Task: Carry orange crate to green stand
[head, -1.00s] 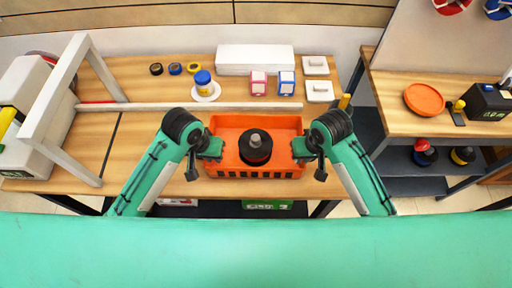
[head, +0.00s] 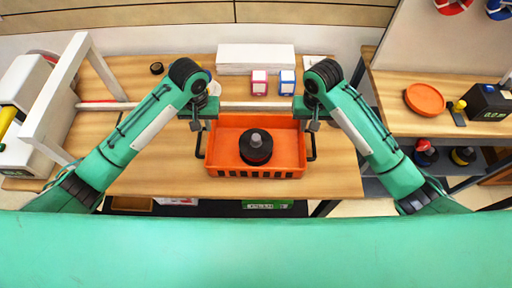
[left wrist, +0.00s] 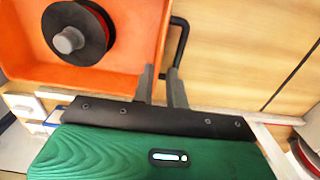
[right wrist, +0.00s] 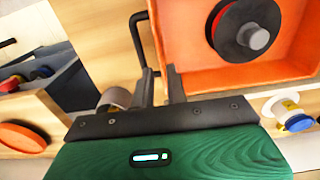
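The orange crate (head: 222,162) sits on the wooden table with a black reel with a grey hub (head: 256,147) inside. Black handles stick out from its left (head: 200,143) and right (head: 313,143) sides. My right gripper (head: 313,122) is over the right side, fingers apart near the right handle, also seen in the right wrist view (right wrist: 160,76). No green stand is recognisable.
A long white box (head: 254,58) and a pink (head: 259,83) and a blue (head: 287,83) small box stand behind the crate. A white frame (head: 75,75) stands at left. A side table at right holds an orange dish (head: 424,99). Bare wood (head: 150,180) lies left of the crate.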

